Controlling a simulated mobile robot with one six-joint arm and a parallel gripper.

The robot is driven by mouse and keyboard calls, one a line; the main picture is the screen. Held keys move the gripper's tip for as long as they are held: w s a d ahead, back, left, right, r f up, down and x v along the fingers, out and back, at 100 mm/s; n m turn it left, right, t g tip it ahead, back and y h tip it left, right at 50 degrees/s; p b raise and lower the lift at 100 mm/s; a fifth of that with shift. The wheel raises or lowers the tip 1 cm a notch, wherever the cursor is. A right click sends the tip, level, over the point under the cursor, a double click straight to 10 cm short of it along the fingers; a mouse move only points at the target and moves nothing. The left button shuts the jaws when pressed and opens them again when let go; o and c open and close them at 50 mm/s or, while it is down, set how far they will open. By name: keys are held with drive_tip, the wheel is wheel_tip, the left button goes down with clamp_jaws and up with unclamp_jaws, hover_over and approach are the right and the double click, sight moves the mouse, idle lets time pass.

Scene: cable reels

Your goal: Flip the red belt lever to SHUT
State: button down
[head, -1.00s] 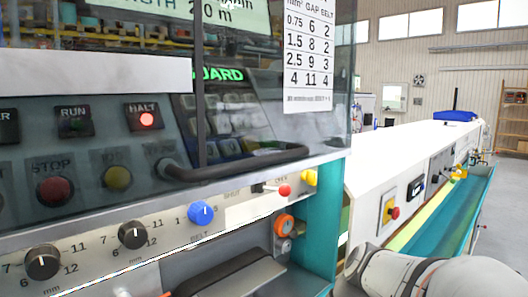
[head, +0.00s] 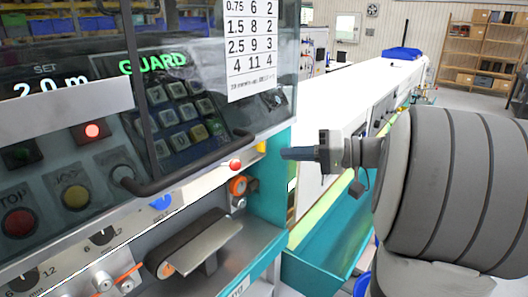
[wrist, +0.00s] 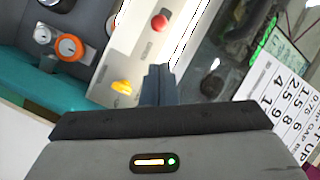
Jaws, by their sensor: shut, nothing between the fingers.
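The red belt lever's round knob (head: 235,164) sticks out near the right end of the machine's lower front strip, left of a yellow part (head: 261,146). In the wrist view the red knob (wrist: 159,22) is at the top, ahead of the fingers and apart from them. My gripper (head: 284,153) is shut and empty, pointing left toward the strip from the right. Its closed fingertips also show in the wrist view (wrist: 157,70). The lever's stem and the lettering beside it are too small to read.
A black guard handle (head: 190,172) runs just above the strip. An orange-ringed knob (head: 238,186) sits below the red knob, and a belt unit (head: 200,243) projects further down. The blue dial (head: 161,202) is to the left. A long white machine (head: 360,88) stands behind my arm.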

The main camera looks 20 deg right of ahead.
sight(235, 165)
drive_tip(key=p+x, duration=0.2)
drive_tip(key=x, duration=0.7)
drive_tip(key=shift+w+a, duration=0.15)
drive_tip(key=shift+a, duration=0.25)
